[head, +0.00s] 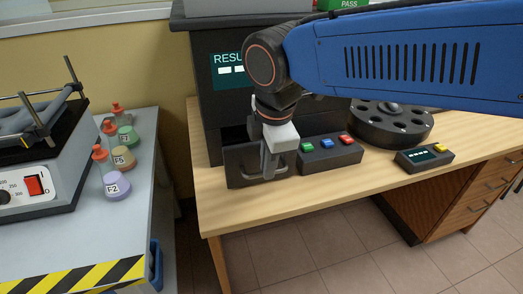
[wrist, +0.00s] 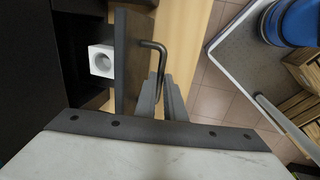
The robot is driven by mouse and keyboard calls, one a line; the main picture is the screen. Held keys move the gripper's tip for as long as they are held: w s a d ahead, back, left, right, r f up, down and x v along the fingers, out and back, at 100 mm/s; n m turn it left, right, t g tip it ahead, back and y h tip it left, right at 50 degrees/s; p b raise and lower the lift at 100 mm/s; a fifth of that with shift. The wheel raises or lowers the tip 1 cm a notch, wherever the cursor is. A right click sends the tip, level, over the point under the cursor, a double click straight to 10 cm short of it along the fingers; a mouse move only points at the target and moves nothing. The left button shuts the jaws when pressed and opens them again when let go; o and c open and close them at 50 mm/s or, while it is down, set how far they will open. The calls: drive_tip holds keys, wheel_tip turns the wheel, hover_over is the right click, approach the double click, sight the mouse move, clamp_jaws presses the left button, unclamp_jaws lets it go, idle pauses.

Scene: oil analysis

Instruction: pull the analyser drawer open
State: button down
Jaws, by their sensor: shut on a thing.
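The dark analyser (head: 230,110) stands on the wooden desk, with a lit screen reading "RESU". Its drawer (head: 237,167) sticks out from the lower front, and a dark gap shows behind its front panel. In the wrist view the drawer front (wrist: 123,45) is seen from above, with a white block with a round hole (wrist: 102,61) inside the drawer behind it. My gripper (head: 269,172) is at the drawer front, fingers down. In the wrist view the fingers (wrist: 165,98) are shut on the dark bar handle (wrist: 158,50).
A button box (head: 330,157) with green, blue and red buttons stands close right of the drawer. A black round carousel (head: 390,125) and a small display box (head: 425,158) lie farther right. A grey side table (head: 135,190) with several flasks is at left, across a gap.

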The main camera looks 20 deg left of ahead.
drive_tip(key=shift+s+d, duration=0.4)
drive_tip(key=shift+s, duration=0.3)
drive_tip(key=shift+s+d, duration=0.4)
drive_tip(key=shift+s, duration=0.25)
drive_tip(key=shift+s+d, duration=0.4)
drive_tip(key=shift+s, duration=0.3)
drive_tip(key=c, duration=1.8)
unclamp_jaws()
drive_tip(key=shift+c, duration=0.2)
wheel_tip(320, 180, up, 17)
drive_tip(key=s+d, duration=0.1)
drive_tip(key=s, duration=0.2)
drive_tip(key=shift+d, duration=0.4)
